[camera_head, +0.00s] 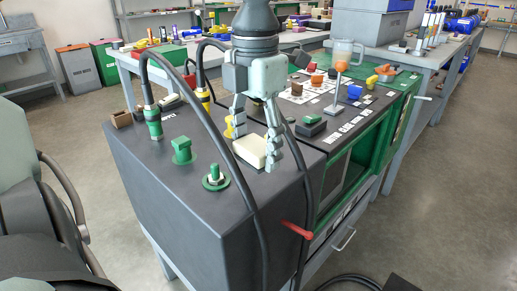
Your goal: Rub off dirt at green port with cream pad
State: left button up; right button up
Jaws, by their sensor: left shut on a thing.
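My left gripper (256,141) comes down from the top over the dark cart top. Its two fingers are shut on the cream pad (249,152), one on either side. The pad is at or just above the cart top; I cannot tell if it touches. A round green port (215,181) with a pale ring and a green stub is just left of and nearer than the pad. A green block-shaped fitting (182,151) and a green connector with a black cable (153,122) stand farther left. I cannot make out any dirt. My right gripper is not in view.
Black cables arch over the cart beside the gripper and hang down its front. A yellow-collared connector (204,97) stands behind. A red handle (297,230) sticks out of the cart's front. A small brown box (121,119) sits at the far left edge.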

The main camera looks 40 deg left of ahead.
pick_arm(q)
jog(key=shift+r+p, duration=0.3)
jog(key=shift+r, duration=0.45)
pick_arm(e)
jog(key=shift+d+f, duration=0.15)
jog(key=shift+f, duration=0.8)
